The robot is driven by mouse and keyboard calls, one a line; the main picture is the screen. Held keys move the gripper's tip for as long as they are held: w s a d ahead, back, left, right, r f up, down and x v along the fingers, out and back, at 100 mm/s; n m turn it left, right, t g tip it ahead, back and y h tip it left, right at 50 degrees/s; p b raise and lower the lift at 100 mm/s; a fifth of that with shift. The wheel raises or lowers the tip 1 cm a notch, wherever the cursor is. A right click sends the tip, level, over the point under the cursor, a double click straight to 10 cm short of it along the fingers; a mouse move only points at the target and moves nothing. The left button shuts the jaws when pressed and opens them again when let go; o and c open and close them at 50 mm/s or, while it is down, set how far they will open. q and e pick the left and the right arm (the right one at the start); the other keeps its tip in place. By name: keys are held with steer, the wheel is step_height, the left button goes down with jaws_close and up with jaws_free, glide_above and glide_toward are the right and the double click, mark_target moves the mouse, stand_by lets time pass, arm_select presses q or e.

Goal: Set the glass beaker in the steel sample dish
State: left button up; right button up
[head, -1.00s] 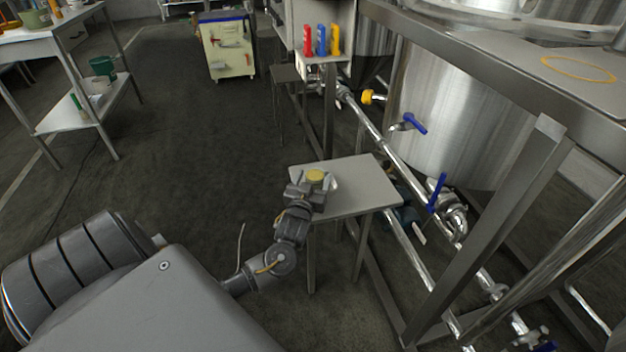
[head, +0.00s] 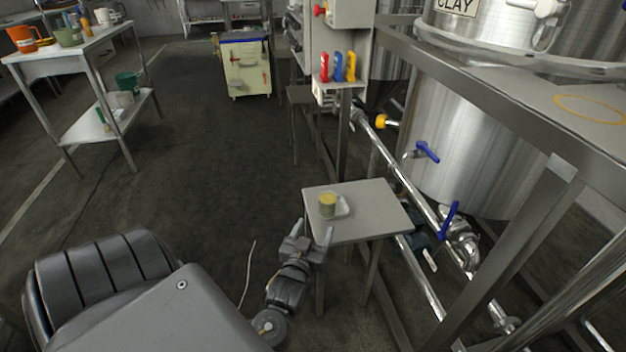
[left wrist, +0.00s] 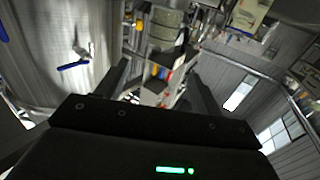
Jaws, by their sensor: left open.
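The glass beaker (head: 327,206), with yellow contents, stands upright on the small table in the head view. It overlaps the left part of the pale steel sample dish (head: 345,206) and appears to stand in it; the beaker hides the dish's left side, so I cannot see its base fully. My left gripper (head: 312,232) is open and empty at the table's near left corner, in front of the beaker and apart from it. In the left wrist view its two dark fingers (left wrist: 160,85) are spread wide, with the scene upside down. My right gripper is not in view.
The small grey table (head: 375,212) is bare to the right of the dish. A steel frame with pipes and blue-handled valves (head: 427,152) stands close on its right, before a large tank (head: 465,150). Open floor lies to the left, with a shelf table (head: 70,50) and a cart (head: 246,68) farther off.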

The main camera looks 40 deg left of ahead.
arm_select(q)
steer(key=s+d+m+g+h, duration=0.2)
steer(key=s+d+m+h, duration=0.2)
steer(key=d, duration=0.7)
steer(key=s+d+m+g+h, duration=0.3)
steer(key=s+d+m+h, duration=0.2)
steer(key=d, duration=0.5)
steer(key=shift+s+d+f+h, duration=0.25)
steer(key=shift+s+d+h, duration=0.1)
steer(key=shift+s+h, duration=0.8)
